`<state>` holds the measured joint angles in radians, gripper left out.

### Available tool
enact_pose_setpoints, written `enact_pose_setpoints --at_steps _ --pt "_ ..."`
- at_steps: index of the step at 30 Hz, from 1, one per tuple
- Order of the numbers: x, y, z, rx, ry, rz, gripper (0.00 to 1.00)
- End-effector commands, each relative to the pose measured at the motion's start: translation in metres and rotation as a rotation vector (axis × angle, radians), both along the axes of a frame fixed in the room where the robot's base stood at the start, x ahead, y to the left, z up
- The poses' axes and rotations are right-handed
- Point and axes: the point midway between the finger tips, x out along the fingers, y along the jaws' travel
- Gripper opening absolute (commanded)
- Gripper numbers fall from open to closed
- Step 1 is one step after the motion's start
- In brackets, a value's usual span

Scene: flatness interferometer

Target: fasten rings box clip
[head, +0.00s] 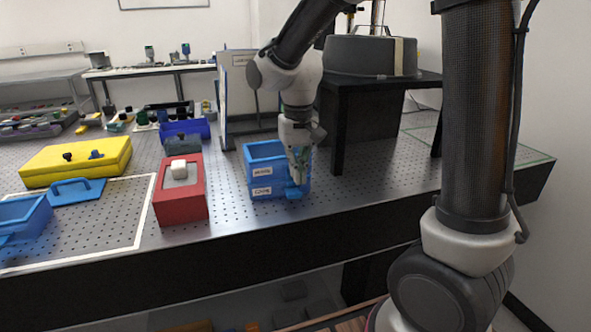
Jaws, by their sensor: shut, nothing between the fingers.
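The blue box (262,173) with two white labels on its front stands near the front edge of the table, right of the red box. I take it to be the rings box, but the labels are too small to read surely. A small blue tab (294,191) sticks out at its lower right front and looks like the clip. My gripper (297,182) points down at the right front of this box, its fingertips at or just above the tab. The fingers are shut and empty. Whether they touch the tab, and whether the clip is fastened, I cannot tell.
A red box (181,208) with a white block on top stands to the left. A yellow case (75,162), a blue lid with a handle (77,192) and another blue box (22,222) lie further left. A black stand (338,122) rises close behind my gripper.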

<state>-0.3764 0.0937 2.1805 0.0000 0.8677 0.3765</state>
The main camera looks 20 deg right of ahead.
Motion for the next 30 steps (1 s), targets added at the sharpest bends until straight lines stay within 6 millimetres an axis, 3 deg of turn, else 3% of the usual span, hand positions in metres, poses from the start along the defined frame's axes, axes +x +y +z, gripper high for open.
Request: enact_pose_setpoints --at_steps 10,30 --pt "0.001 0.000 0.006 0.001 -0.002 0.000 0.00" --pt "0.001 0.000 0.065 0.001 -0.003 0.000 0.00"
